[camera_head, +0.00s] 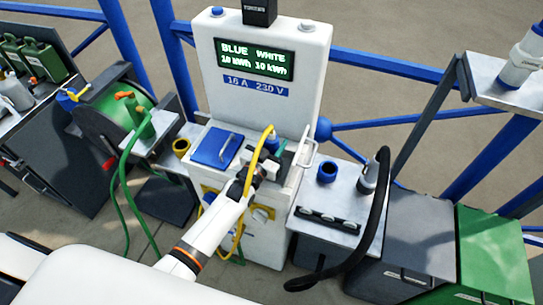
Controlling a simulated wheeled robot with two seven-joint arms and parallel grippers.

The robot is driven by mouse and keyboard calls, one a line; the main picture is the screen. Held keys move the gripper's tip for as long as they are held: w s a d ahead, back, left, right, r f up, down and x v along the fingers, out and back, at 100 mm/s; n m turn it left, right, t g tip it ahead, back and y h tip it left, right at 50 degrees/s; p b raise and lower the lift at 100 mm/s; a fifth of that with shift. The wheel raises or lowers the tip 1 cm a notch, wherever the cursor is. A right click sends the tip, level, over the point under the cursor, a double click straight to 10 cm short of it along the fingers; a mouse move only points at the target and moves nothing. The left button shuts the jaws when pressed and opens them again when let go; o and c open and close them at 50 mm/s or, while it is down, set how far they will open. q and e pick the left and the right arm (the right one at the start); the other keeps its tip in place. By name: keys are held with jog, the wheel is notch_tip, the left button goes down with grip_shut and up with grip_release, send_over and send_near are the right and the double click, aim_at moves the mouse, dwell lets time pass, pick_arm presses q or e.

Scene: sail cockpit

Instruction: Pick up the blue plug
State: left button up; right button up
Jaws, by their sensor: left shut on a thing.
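The blue plug (273,142) with a yellow cable (258,150) shows at the front of the white power pedestal (297,107), right of its blue flap (216,147). My left gripper (265,166) reaches up to it from below and is shut on it. The fingers and the lower part of the plug are small and partly hidden, so I cannot tell whether the plug still touches the pedestal. My right gripper is not in view.
A green hose reel (112,112) stands at the left. A metal side shelf (330,205) at the right carries a blue ring (327,171) and a black hose (381,205). Grey (412,245) and green (490,250) bins stand further right. Blue railings run behind.

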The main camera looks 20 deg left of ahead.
pick_arm(q)
notch_tip(320, 180, up, 9)
jog(key=shift+f+b, duration=0.1)
jog(key=shift+b, duration=0.2)
notch_tip(320, 180, up, 3)
jog(key=shift+f+p, duration=0.1)
jog(key=shift+p, duration=0.6)
jog(key=shift+r+p, duration=0.85)
jog(key=shift+p, duration=0.1)
jog(key=shift+f, duration=0.1)
